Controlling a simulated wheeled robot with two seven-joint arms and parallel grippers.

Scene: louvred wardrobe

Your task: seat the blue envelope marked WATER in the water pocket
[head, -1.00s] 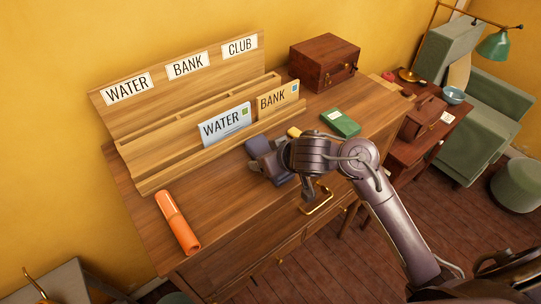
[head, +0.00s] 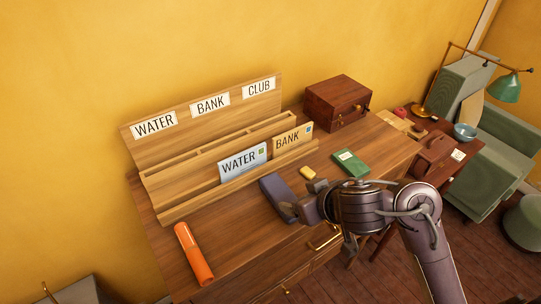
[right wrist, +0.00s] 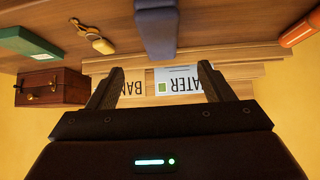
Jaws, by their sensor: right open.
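The blue envelope marked WATER (head: 243,163) stands on the front ledge of the wooden rack (head: 172,209), left of the BANK envelope (head: 293,138). It also shows upside down in the right wrist view (right wrist: 180,82), beyond my fingers. The water pocket (head: 172,165) is at the rack's left, below the WATER label (head: 154,125); I see nothing standing up from it. My right gripper (head: 297,208) is over the desk in front of the rack, apart from the envelope. In the right wrist view its fingers (right wrist: 156,76) are spread and empty. My left gripper is not in view.
A dark blue case (head: 276,194) lies near my right gripper, partly hidden by it. An orange roll (head: 194,254) lies at the desk's left. A yellow tag (head: 307,173), green book (head: 351,163) and wooden box (head: 337,102) are to the right. Desk between roll and case is clear.

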